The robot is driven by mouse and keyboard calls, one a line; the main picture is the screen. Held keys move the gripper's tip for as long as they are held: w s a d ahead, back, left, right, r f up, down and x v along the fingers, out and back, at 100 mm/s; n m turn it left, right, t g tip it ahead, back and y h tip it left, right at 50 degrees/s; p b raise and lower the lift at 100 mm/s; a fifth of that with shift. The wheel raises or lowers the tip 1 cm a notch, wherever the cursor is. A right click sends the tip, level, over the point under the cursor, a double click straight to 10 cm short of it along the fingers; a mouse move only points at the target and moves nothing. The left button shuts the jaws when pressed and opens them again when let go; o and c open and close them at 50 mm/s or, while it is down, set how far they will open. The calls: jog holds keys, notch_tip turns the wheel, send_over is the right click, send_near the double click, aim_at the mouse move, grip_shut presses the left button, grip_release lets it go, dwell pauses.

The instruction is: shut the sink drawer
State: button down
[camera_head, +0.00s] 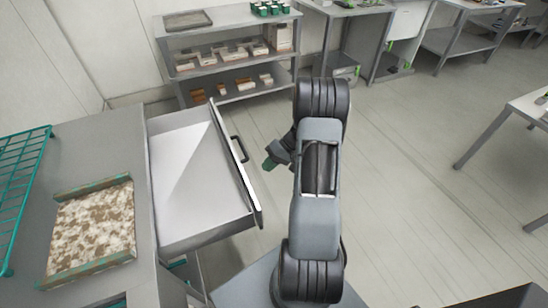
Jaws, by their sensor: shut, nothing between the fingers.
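A drawer (198,205) is pulled out to the right from the grey counter on the left. Its inside is pale and looks empty. A dark bar handle (240,149) sits on its front panel (237,168). My gripper (268,164) is just right of the drawer front, near the handle, with green at its tip. It looks shut and empty, and a gap shows between it and the handle in the picture. My arm stands to the right of it and hides the floor behind.
The counter (95,150) carries a speckled tray (92,230) and a green wire rack (20,180). A grey shelf unit (225,55) with boxes stands behind the drawer. A table (520,115) is at the far right. The floor (410,180) between is clear.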

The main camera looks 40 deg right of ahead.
jog(key=w+a+f+p, duration=0.1)
jog(key=a+f, duration=0.1)
jog(key=a, duration=0.4)
jog(key=shift+w+a+f, duration=0.15)
jog(key=shift+a+f, duration=0.1)
jog(key=shift+a, duration=0.05)
jog(key=shift+a, duration=0.1)
